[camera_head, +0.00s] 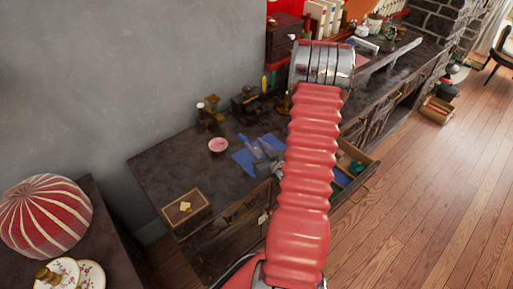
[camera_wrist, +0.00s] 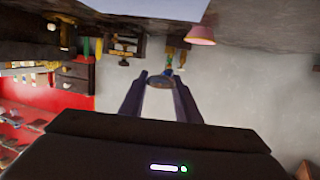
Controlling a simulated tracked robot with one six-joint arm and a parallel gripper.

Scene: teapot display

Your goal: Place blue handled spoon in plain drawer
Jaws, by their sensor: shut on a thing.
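In the wrist view, which looks upside down, the two dark fingers of my gripper (camera_wrist: 160,84) close on a small roundish grey thing with a bit of blue beside it. It looks like the blue handled spoon (camera_wrist: 160,82), but it is small and blurred. In the head view my red arm hides most of my gripper and what it holds. An open drawer (camera_head: 362,152) sticks out from the dark counter to the right of my arm, with something green inside. I cannot tell whether it is the plain drawer.
Brass items stand near the wall. A red striped dome (camera_head: 45,214) and plates (camera_head: 91,275) are at the left. The wooden floor (camera_head: 440,200) is open at the right.

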